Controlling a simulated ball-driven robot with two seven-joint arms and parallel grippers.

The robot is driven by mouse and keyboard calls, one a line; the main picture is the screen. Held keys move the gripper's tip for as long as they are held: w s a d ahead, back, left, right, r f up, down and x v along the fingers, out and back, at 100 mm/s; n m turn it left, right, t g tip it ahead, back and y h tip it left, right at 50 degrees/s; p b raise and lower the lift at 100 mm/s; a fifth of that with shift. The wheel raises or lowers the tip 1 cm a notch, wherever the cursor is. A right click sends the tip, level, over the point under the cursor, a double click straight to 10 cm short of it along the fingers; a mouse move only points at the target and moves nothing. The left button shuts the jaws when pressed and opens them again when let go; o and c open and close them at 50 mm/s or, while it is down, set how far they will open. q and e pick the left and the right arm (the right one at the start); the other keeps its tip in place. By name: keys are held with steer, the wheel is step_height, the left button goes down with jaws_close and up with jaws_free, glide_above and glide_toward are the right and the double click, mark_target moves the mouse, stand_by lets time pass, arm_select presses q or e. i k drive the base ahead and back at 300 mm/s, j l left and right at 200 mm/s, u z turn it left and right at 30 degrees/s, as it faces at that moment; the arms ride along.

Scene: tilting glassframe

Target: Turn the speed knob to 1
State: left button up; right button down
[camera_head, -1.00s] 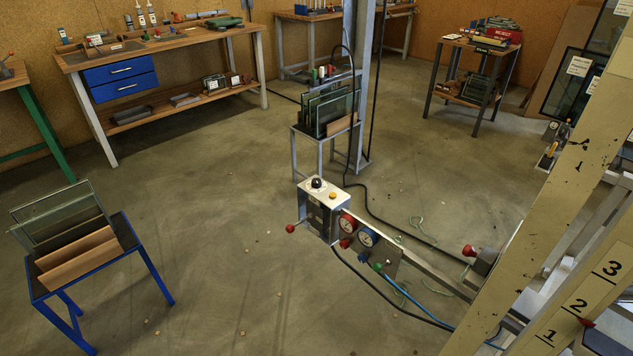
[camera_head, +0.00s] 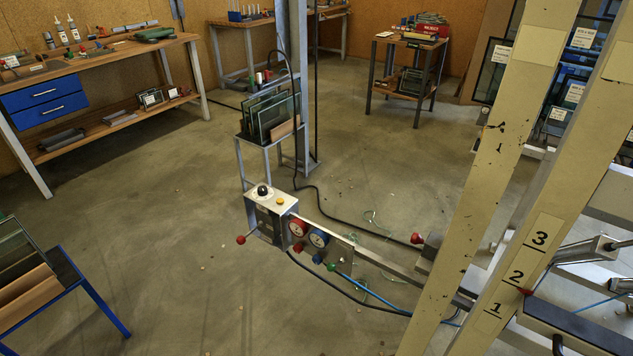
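A grey control box (camera_head: 268,215) sits at the end of a metal arm in the middle of the view. On its top face are a black round knob (camera_head: 263,191) and a yellow button (camera_head: 281,202). Any speed marks around the knob are too small to read. A red ball-ended lever (camera_head: 241,240) sticks out on the box's left side. A red gauge (camera_head: 298,228) and a blue gauge (camera_head: 319,237) are to the right of the box. Neither of my grippers shows in the view.
A cream frame post (camera_head: 540,240) marked 1, 2 and 3 stands at right. A black cable and a blue hose (camera_head: 372,294) trail near the arm. A blue-legged stand (camera_head: 92,300) with glass panes is at left. The floor (camera_head: 160,230) left of the box is clear.

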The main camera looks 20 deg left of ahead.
mark_target(262, 191)
steer(key=j+z, duration=1.15)
steer(key=j, duration=0.15)
